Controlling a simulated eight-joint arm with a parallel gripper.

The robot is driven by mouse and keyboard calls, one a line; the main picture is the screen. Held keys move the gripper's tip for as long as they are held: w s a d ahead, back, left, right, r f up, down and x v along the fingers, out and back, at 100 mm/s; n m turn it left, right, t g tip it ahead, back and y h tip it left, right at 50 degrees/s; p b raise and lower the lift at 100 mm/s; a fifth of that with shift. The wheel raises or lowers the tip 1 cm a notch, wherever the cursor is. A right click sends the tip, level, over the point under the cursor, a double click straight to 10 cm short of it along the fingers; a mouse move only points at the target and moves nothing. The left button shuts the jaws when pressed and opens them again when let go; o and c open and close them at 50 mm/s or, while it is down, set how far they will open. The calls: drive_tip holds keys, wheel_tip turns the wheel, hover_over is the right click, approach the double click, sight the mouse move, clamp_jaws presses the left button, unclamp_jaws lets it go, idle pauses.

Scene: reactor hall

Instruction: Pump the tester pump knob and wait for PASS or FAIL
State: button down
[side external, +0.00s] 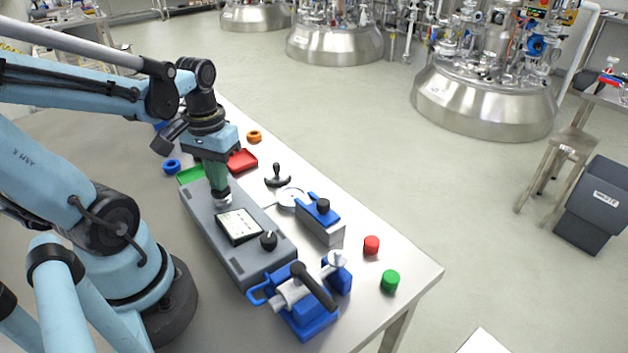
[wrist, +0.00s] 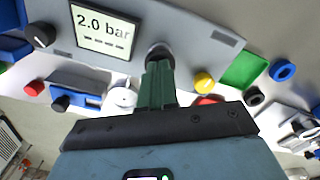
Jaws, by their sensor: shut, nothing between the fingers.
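The tester (side external: 255,268) is a long grey box on the bench, with a screen (side external: 238,226) and a black rotary knob (side external: 268,240) on top. In the wrist view the screen (wrist: 103,30) reads "2.0 bar" with a row of dashes below it.
Right of the tester are a round white gauge (side external: 291,197), a blue-and-grey block (side external: 320,222) and red (side external: 371,245) and green (side external: 390,281) cylinders. A blue clamp fixture (side external: 308,318) stands at the tester's near end. Red (side external: 242,160) and green (side external: 188,176) trays lie behind.

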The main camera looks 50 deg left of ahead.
drive_tip(key=shift+r, duration=1.9)
wheel_tip(320, 180, up, 5)
drive_tip(key=w+d+f+m+t, duration=0.3)
drive_tip(key=w+d+m+t, duration=0.3)
drive_tip(key=w+d, duration=0.3)
drive_tip(key=shift+w+d+f+t, duration=0.2)
drive_tip(key=shift+d+t, duration=0.4)
drive_tip(key=shift+d, duration=0.2)
